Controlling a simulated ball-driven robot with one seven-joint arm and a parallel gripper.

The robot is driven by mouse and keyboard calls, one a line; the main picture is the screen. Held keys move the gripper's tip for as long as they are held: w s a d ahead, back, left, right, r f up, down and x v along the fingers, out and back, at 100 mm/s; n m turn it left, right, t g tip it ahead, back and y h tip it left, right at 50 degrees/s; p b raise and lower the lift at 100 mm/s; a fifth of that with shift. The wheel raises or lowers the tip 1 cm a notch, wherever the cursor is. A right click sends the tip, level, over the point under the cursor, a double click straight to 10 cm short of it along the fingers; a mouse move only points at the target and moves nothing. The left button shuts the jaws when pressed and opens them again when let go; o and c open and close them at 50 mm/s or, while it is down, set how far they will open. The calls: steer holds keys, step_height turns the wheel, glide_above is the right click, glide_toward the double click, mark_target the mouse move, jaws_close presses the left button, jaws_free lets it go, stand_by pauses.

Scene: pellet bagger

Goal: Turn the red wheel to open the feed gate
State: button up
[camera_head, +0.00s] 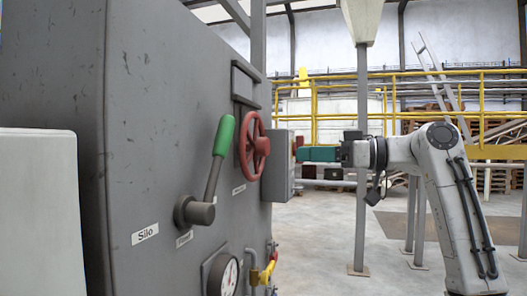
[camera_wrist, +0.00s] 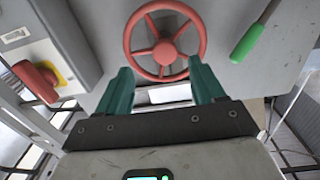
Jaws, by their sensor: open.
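The red wheel (camera_head: 263,146) is a spoked handwheel on the grey machine panel (camera_head: 150,110) in the head view. It also shows face-on in the wrist view (camera_wrist: 165,53), at the top middle. My gripper (camera_head: 298,154) has green fingers and points left toward the panel from the right, with the grey side box between it and the wheel in the head view. In the wrist view the fingers (camera_wrist: 160,64) are spread and empty, with the wheel's lower part showing between and beyond the tips. I cannot tell whether they touch it. I cannot make out the feed gate.
A green-handled lever (camera_head: 222,137) stands left of the wheel; the wrist view shows it at right (camera_wrist: 247,42). A grey box (camera_head: 278,170) juts out beside the wheel. A red knob (camera_wrist: 38,80) on yellow is at left.

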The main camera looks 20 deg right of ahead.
mark_target(268, 145)
steer(key=p+x, duration=0.1)
steer(key=x, duration=0.2)
steer(key=r+p+x, duration=0.1)
steer(key=x, duration=0.3)
steer(key=p+x, duration=0.1)
steer(key=x, duration=0.2)
steer(key=shift+s+a+r, duration=0.1)
steer(key=shift+a+r, duration=0.25)
steer(key=shift+r, duration=0.05)
jaws_close()
